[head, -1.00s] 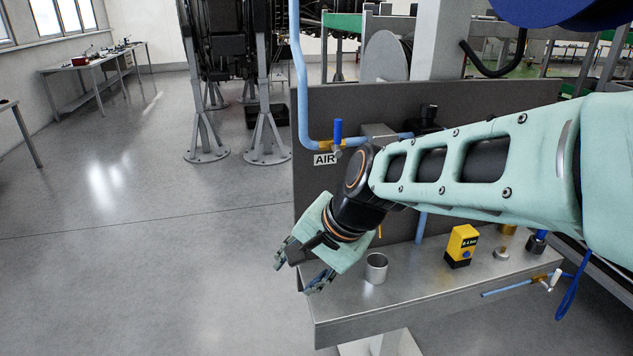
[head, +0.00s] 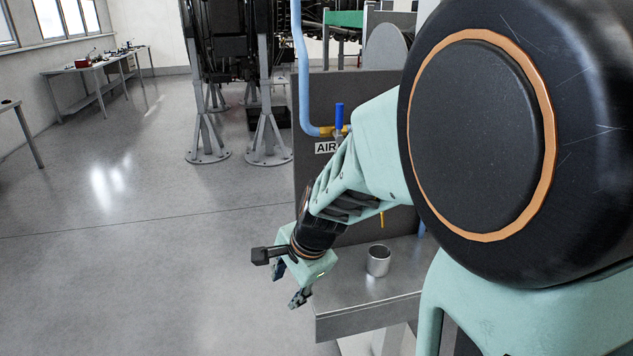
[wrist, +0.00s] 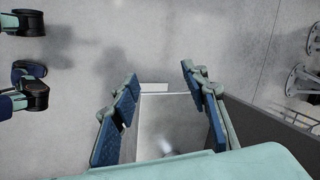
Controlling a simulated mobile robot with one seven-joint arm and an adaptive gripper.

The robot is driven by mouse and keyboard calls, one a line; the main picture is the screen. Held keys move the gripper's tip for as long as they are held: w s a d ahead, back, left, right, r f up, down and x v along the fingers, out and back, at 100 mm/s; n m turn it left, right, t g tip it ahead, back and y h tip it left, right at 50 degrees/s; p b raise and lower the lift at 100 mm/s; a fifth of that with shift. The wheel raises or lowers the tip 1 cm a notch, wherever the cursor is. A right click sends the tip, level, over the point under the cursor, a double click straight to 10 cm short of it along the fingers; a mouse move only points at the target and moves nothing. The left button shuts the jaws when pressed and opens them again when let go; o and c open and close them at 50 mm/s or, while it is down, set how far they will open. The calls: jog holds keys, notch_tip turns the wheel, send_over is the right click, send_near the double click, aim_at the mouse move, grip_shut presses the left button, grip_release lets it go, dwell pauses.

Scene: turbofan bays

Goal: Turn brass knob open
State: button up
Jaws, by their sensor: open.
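No brass knob can be made out for certain. A pipe valve with a brass body (head: 327,131) and an upright blue handle (head: 339,117) sits above the AIR label (head: 326,148) on the grey panel. A small yellow or brass piece (head: 381,219) shows low on the panel below my arm; its shape is unclear. My gripper (head: 289,284) is open and empty, pointing down just off the bench's left end, apart from the valve. In the wrist view its spread fingers (wrist: 165,105) have nothing between them. My arm hides the right part of the panel and bench.
A metal cup (head: 378,260) stands on the steel bench (head: 345,292). The grey panel (head: 306,165) rises behind the bench. A light-blue pipe (head: 303,75) comes down to the valve. Engine stands (head: 268,125) are farther back. The floor to the left is clear.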

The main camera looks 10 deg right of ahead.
notch_tip(320, 180, down, 24)
jog(key=m+y+b, duration=0.3)
jog(key=m+b, duration=0.3)
jog(key=b, duration=0.4)
jog(key=w+d+r+m+t+b, duration=0.2)
jog(key=w+d+r+t, duration=0.1)
jog(key=r, duration=0.3)
jog(key=w+d+r+m+t+b, duration=0.2)
jog(key=w+d+r+m+t, duration=0.1)
jog(key=r, duration=0.4)
jog(key=w+d+r+m+t+b, duration=0.2)
jog(key=w+d+r+t+b, duration=0.1)
jog(key=r, duration=0.3)
jog(key=shift+w+d+r+y, duration=0.1)
jog(key=shift+w+r+y, duration=0.05)
jog(key=shift+y, duration=0.25)
jog(key=s+d+r+m+t+h+p, duration=0.2)
jog(key=d+r, duration=0.4)
jog(key=d, duration=0.3)
jog(key=s+d+r+m+t+h+p, duration=0.2)
jog(key=s+d+r+m+h+p, duration=0.1)
jog(key=d+r, duration=0.4)
jog(key=d+m+h+p, duration=0.1)
jog(key=d+m, duration=0.1)
jog(key=d, duration=0.1)
jog(key=shift+s+t+p, duration=0.3)
jog(key=shift+t+p, duration=0.05)
jog(key=shift+t, duration=0.05)
